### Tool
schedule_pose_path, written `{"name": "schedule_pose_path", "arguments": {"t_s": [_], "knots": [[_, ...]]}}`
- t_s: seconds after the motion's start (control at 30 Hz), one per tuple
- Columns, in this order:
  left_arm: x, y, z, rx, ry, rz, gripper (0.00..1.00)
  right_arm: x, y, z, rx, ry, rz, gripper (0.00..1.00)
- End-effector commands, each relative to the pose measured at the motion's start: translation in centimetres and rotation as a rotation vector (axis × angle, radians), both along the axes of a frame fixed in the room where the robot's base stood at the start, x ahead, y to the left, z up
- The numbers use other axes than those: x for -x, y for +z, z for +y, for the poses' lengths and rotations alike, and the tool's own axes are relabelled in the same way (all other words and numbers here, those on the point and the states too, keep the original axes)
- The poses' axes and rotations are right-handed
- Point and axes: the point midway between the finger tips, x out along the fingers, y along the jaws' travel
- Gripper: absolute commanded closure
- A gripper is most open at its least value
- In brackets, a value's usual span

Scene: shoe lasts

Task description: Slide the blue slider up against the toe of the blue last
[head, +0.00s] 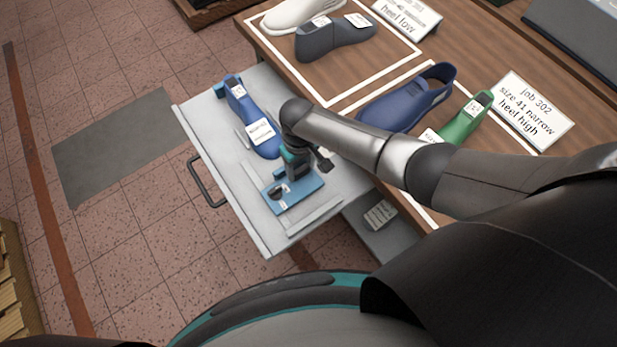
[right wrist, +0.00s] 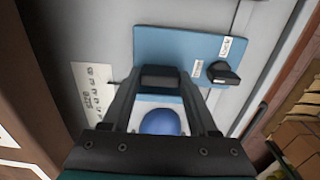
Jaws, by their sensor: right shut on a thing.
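The blue last (head: 262,135) lies in the pulled-out light grey drawer (head: 190,118), toe toward the blue slider (head: 297,196). The slider is a flat blue plate with a dark handle and a black knob by a small label. My right gripper (head: 298,165) is over the slider and shut on its dark handle (right wrist: 160,77). In the right wrist view the slider (right wrist: 165,45) lies beyond the fingers, and the rounded blue toe (right wrist: 160,122) shows between them. A narrow pale strip shows between plate and toe there; contact is hard to judge. My left gripper is not in view.
A white size scale (right wrist: 95,85) lies beside the slider. Open tiled floor lies left.

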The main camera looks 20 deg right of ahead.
Motion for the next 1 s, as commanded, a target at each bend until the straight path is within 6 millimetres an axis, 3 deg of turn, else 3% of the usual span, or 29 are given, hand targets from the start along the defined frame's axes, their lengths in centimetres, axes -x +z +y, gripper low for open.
{"name": "schedule_pose_path", "arguments": {"t_s": [0.1,0.3,0.7,0.73,1.0], "knots": [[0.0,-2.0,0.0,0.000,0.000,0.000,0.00,-2.3,-0.5,0.8,-0.001,-0.004,-0.005,1.00],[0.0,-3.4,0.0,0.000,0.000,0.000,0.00,-4.3,-0.3,1.5,0.000,-0.003,-0.003,1.00],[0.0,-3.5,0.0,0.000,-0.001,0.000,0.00,-4.7,0.0,1.7,-0.001,-0.001,-0.002,1.00],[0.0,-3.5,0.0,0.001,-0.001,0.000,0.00,-4.7,0.0,1.7,-0.001,-0.001,-0.002,0.39],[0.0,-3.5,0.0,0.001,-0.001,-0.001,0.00,-4.7,0.0,1.7,0.000,-0.001,-0.001,0.10]]}}
